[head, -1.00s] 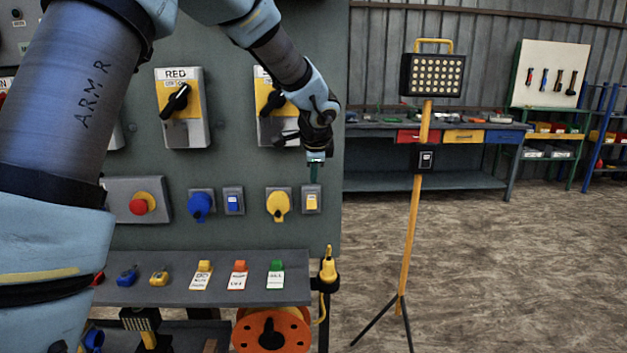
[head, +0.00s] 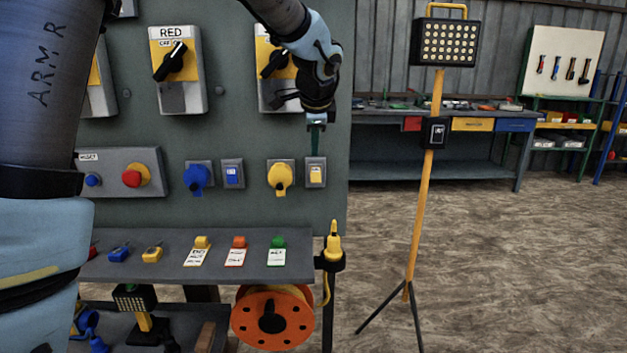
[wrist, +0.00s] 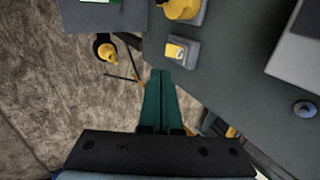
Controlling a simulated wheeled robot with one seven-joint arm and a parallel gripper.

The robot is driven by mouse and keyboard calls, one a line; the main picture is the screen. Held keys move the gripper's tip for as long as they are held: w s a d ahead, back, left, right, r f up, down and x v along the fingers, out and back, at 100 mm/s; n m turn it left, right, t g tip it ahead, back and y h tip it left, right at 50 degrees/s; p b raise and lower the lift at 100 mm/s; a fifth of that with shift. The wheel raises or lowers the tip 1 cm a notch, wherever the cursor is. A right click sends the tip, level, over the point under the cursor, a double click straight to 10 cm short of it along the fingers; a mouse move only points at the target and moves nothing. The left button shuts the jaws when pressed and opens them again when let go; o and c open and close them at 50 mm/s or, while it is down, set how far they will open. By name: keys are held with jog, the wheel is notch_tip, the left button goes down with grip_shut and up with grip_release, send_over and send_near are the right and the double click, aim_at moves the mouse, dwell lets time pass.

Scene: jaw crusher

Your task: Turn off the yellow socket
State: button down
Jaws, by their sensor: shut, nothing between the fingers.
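The yellow socket (head: 280,178) is a round yellow cover on a grey plate, low on the right of the green-grey panel. Just right of it is a grey switch box (head: 316,173) with a yellow rocker. In the wrist view the switch box (wrist: 178,52) sits just beyond my fingertips, with the yellow socket (wrist: 183,8) at the top edge. My gripper (head: 315,154) points down just above the switch box, its green fingers together and empty. In the wrist view my gripper (wrist: 161,73) is close to the box; whether it touches cannot be told.
A blue socket (head: 198,178) with a blue switch (head: 232,173) is to the left. Rotary switches (head: 279,65) are above. A shelf (head: 300,258) with tags juts out below. A lamp stand (head: 416,200) is to the right, with open floor around it.

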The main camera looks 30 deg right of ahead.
dwell(0.3)
jog(key=p, duration=0.1)
send_near(313, 178)
notch_tip(313, 178, down, 4)
jog(key=shift+w+d+f+p, duration=0.2)
jog(key=shift+w+p, duration=0.1)
jog(key=shift+w, duration=0.1)
jog(key=shift+w+d+f+p, duration=0.15)
jog(key=shift+w+p, duration=0.15)
jog(key=shift+w, duration=0.05)
jog(key=shift+w+d+f, duration=0.35)
jog(key=shift+w+f, duration=0.05)
jog(key=shift+w, duration=0.25)
jog(key=shift+f, duration=0.15)
jog(key=f+b, duration=0.1)
jog(key=b, duration=0.2)
jog(key=shift+t+b, duration=0.4)
jog(key=shift+w+r+p, duration=0.1)
jog(key=shift+r+p, duration=0.35)
jog(key=shift+r, duration=0.1)
